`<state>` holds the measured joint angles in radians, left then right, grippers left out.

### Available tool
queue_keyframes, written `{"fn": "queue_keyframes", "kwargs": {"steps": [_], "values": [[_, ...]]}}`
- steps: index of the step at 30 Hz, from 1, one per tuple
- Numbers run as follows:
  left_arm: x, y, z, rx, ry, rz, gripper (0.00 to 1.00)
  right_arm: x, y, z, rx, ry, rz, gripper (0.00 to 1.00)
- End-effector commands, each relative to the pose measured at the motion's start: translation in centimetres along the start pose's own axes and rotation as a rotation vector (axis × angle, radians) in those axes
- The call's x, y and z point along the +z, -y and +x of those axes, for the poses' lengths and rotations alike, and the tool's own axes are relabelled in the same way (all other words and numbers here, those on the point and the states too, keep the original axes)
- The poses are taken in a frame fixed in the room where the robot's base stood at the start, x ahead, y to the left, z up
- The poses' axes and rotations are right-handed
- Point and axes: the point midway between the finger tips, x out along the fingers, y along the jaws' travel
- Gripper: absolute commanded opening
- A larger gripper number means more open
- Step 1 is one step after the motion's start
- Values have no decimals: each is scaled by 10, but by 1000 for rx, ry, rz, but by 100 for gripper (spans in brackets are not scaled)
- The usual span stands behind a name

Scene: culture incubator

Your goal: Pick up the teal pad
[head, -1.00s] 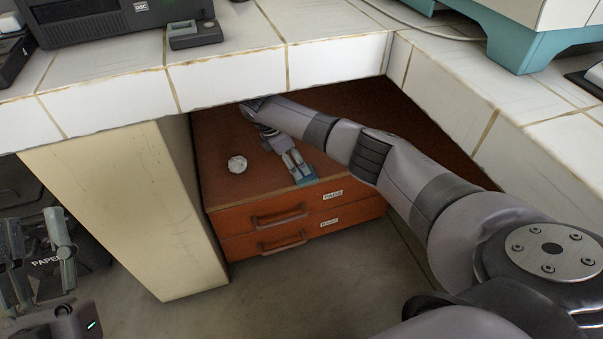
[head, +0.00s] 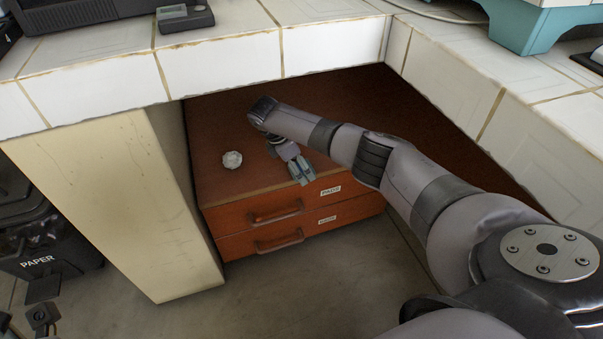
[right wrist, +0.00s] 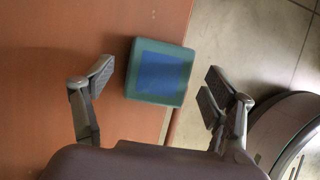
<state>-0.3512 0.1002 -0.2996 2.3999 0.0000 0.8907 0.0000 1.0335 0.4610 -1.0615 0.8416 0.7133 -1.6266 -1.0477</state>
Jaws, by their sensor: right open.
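The teal pad (right wrist: 158,72) is a rounded square with a blue middle. In the right wrist view it lies at the edge of the brown cabinet top, between and just beyond my gripper's spread fingers, with no finger seen touching it. My right gripper (right wrist: 160,88) is open and empty. In the head view my right gripper (head: 302,172) points down at the cabinet's front edge and hides most or all of the pad.
A crumpled white ball (head: 232,160) lies on the cabinet top (head: 217,185), left of my right gripper. The cabinet has two orange drawers (head: 250,214). A tiled bench (head: 220,75) overhangs it, and a cream panel (head: 125,200) stands at its left. A black paper bin (head: 60,250) is farther left.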

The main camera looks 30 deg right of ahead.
Motion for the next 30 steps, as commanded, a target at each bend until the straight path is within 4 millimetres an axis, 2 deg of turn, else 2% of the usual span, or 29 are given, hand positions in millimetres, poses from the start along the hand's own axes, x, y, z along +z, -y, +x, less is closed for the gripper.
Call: {"fn": "queue_keyframes", "kwargs": {"steps": [8,25,30], "values": [[-2,0,-1,0,-12,-1,40,0,0,2,1,-1,1,78],[-2,0,-1,0,-10,-1,40,0,0,2,1,-1,1,40],[-2,0,-1,0,-10,-1,40,0,0,2,1,-1,0,39]]}}
